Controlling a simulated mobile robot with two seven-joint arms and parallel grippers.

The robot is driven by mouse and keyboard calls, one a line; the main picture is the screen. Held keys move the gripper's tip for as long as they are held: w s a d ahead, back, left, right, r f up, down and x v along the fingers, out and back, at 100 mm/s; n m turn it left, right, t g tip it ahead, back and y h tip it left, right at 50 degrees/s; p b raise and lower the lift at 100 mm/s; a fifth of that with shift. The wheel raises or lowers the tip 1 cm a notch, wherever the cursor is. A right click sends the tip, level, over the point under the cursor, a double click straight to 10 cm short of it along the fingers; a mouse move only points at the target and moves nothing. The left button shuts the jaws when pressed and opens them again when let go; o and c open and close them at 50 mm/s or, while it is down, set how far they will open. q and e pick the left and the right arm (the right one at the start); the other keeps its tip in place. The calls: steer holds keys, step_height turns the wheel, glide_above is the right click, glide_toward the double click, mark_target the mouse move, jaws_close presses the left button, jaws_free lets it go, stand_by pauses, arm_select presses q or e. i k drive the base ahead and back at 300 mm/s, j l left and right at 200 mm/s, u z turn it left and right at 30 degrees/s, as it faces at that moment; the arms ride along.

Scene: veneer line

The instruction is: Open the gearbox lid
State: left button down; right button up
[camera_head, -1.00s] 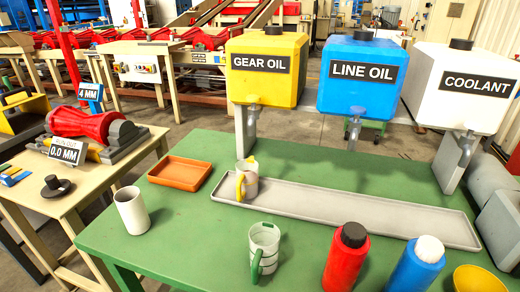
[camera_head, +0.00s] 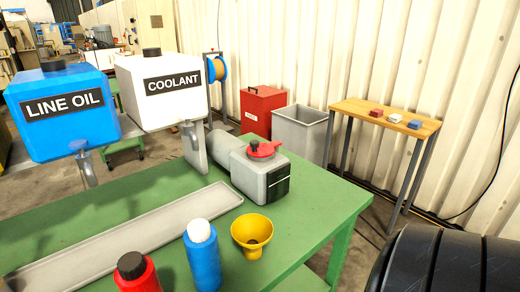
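The gearbox (camera_head: 262,180) is a grey block with a dark front panel, standing on the right part of the green table. Its lid (camera_head: 262,148) is red with a small handle and sits on top of the block. A grey cylindrical motor body (camera_head: 226,147) joins it on the left. Neither gripper shows. A black rounded part at the bottom right corner looks like part of my own arm, and no fingers are visible on it.
On the green table (camera_head: 318,210) are a yellow funnel (camera_head: 252,232), a blue bottle (camera_head: 202,256), a red bottle (camera_head: 136,274) and a long grey tray (camera_head: 110,240). Line oil (camera_head: 62,108) and coolant (camera_head: 160,90) tanks stand behind. A wooden side table (camera_head: 386,113) is at right.

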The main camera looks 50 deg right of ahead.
mark_target(256, 148)
steer(key=l+z, duration=0.1)
steer(key=z, duration=1.5)
